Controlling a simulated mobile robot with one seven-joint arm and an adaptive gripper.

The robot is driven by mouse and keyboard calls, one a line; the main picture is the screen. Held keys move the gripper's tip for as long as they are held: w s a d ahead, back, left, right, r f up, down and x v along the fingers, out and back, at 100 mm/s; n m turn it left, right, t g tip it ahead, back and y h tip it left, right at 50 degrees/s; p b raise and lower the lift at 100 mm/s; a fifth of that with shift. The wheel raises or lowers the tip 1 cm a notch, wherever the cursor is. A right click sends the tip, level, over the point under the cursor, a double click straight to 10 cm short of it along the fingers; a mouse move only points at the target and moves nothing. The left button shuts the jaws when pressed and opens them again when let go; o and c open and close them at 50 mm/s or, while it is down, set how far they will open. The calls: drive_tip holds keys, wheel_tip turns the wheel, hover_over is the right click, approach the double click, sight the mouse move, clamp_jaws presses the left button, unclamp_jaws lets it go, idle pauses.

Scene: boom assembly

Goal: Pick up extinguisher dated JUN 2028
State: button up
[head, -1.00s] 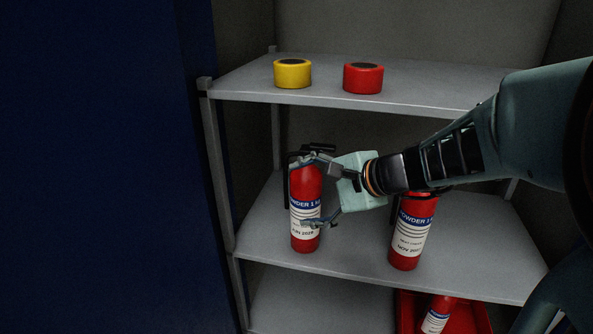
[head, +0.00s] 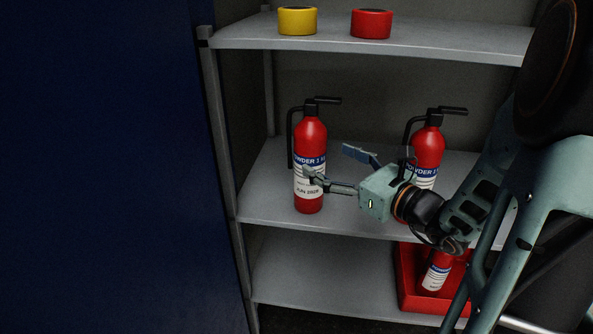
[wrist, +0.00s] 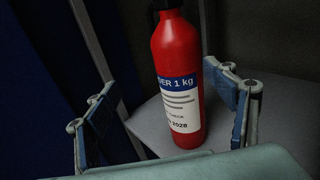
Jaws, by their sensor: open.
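A red extinguisher (head: 309,138) with a black handle and a white and blue label stands upright on the left of the middle shelf. Its label date appears to read JUN 2028 in the head view. My gripper (head: 333,166) is open beside it, to its right and in front. In the wrist view the same extinguisher (wrist: 178,62) stands ahead, between the directions of the two spread fingers of my gripper (wrist: 165,112), closer to the right finger. The fingers do not hold it. A second red extinguisher (head: 428,146) stands to the right, partly hidden by my arm.
A yellow roll (head: 297,20) and a red roll (head: 371,23) lie on the top shelf (head: 450,42). A red bin (head: 408,284) with another extinguisher (head: 437,271) is on the bottom shelf. A dark blue panel (head: 110,160) and a shelf post bound the left.

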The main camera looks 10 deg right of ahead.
sight(310, 135)
drive_tip(key=shift+m+t+h, duration=0.4)
drive_tip(key=shift+m+t, duration=0.1)
drive_tip(key=shift+m, duration=0.3)
drive_tip(key=x, duration=0.3)
drive_tip(key=d+x, duration=0.1)
drive_tip(key=x, duration=0.2)
drive_tip(key=w+d+x, duration=0.1)
drive_tip(key=x, duration=0.3)
drive_tip(key=shift+w+r, duration=0.1)
drive_tip(key=shift+r, duration=0.05)
drive_tip(key=c, duration=2.1)
drive_tip(key=shift+w+r, duration=0.1)
drive_tip(key=shift+r, duration=0.2)
clamp_jaws()
drive_tip(key=shift+r, duration=0.1)
